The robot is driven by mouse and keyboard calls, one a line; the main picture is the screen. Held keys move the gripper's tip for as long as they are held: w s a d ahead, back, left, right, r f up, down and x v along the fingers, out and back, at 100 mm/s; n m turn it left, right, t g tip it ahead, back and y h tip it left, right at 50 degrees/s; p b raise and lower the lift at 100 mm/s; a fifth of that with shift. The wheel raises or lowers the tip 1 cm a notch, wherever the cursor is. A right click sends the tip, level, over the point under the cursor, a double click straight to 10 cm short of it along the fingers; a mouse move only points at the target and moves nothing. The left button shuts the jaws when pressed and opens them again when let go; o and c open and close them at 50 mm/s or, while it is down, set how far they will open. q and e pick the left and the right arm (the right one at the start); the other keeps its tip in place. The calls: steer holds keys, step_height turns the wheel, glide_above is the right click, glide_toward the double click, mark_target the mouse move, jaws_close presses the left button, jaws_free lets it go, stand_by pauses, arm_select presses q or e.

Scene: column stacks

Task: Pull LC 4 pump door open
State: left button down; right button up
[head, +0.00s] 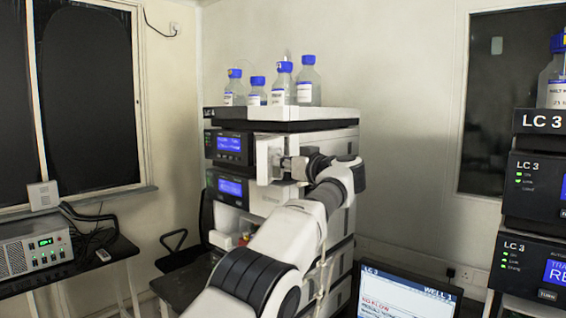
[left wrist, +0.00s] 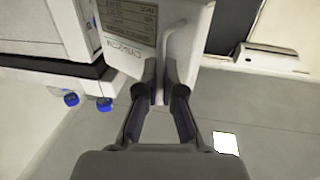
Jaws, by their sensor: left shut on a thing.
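The LC 4 stack (head: 210,113) stands in the middle of the head view, with blue displays on its front. The white pump door (head: 262,152) is on the stack's upper front; it also shows in the left wrist view (left wrist: 190,32) as a pale panel with printed lettering. My left gripper (head: 288,168) is at the door's front, partly hidden by my own wrist. In the left wrist view the fingers (left wrist: 160,90) are shut on the door's narrow edge or handle. I cannot tell how far the door stands open. My right gripper is not in view.
Blue-capped bottles (head: 282,84) stand on the tray (head: 300,114) atop the stack. The LC 3 stack (head: 530,215) is at the right, with a monitor (head: 405,293) in front. A grey instrument (head: 35,249) sits on a table at the left.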

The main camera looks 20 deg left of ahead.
arm_select(q)
steer(key=shift+r, duration=0.25)
steer(key=c, duration=1.4)
jaws_free()
steer(key=shift+o, duration=0.5)
steer(key=shift+w+f, duration=0.1)
steer(key=shift+f, duration=0.1)
